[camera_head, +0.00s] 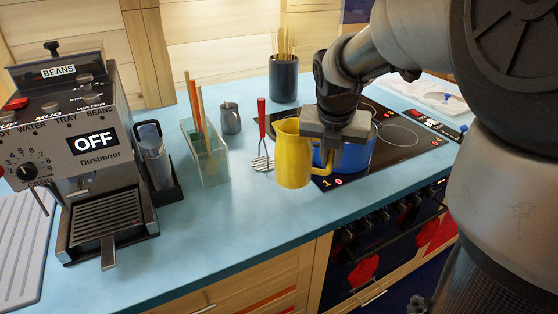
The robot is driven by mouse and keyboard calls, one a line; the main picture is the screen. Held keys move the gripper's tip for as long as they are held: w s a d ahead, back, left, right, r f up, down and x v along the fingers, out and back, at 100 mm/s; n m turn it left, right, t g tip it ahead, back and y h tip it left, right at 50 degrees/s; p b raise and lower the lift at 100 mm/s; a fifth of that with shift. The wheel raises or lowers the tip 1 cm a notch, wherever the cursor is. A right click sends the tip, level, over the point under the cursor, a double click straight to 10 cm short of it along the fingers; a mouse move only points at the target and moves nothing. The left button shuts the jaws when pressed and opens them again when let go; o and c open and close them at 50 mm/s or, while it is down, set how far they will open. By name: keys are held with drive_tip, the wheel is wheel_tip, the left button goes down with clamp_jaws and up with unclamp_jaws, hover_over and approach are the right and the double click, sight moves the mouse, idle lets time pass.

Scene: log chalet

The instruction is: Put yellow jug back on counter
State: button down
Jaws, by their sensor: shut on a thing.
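The yellow jug (292,158) is upright in the middle of the picture, in front of the blue pot and over the counter's front part near the hob's left corner. The light blue counter (215,228) runs across the view, with a clear stretch left of the jug.
A blue pot (356,155) stands on the black hob (399,150) right behind the jug. A masher with a red handle (262,120), a small grey pitcher (230,118), a clear utensil holder (212,165) and a coffee machine (85,150) stand to the left. A dark skewer pot (284,78) is behind.

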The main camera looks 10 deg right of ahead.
wheel_tip(320, 180, down, 9)
drive_tip(key=b, duration=0.3)
drive_tip(key=shift+f, duration=0.1)
drive_tip(key=c, duration=1.8)
unclamp_jaws()
drive_tip(key=shift+o, duration=0.2)
